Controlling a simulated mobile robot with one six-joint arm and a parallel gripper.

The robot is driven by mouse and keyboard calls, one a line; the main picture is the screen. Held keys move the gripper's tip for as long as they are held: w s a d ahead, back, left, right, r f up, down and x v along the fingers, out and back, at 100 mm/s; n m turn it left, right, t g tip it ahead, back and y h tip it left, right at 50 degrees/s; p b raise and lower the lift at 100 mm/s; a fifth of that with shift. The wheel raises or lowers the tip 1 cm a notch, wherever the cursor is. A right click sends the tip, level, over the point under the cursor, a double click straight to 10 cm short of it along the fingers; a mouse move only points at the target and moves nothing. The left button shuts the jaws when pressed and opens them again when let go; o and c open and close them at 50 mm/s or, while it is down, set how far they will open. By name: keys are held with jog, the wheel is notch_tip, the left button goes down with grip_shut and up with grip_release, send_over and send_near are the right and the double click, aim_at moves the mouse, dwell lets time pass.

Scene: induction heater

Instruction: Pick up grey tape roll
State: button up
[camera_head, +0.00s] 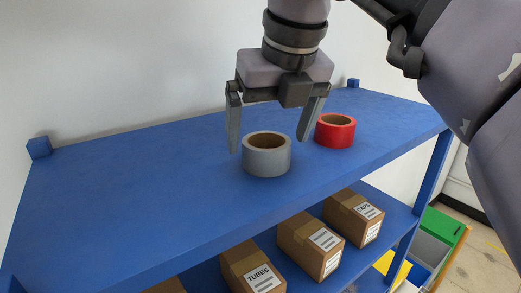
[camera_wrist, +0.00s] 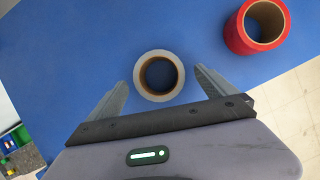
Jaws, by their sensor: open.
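The grey tape roll (camera_head: 267,160) lies flat on the blue shelf top, its brown core facing up. My gripper (camera_head: 268,146) is open above it, pointing down, with one finger to each side of the roll in the head view. In the wrist view, the grey roll (camera_wrist: 159,96) sits centrally, just beyond and between the two fingertips of my gripper (camera_wrist: 160,80). The jaws hold nothing. I cannot tell exactly how high the fingertips are above the shelf.
A red tape roll (camera_head: 335,131) lies on the shelf top (camera_head: 120,190) to the right of the grey one, close to the right finger in the head view. Cardboard boxes (camera_head: 310,247) stand on the lower shelf. The left part of the top is clear.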

aim_at(268, 141)
jog(key=x, duration=0.3)
jog(key=shift+w+a+f, duration=0.1)
jog(key=shift+w, duration=0.05)
jog(key=c, duration=1.5)
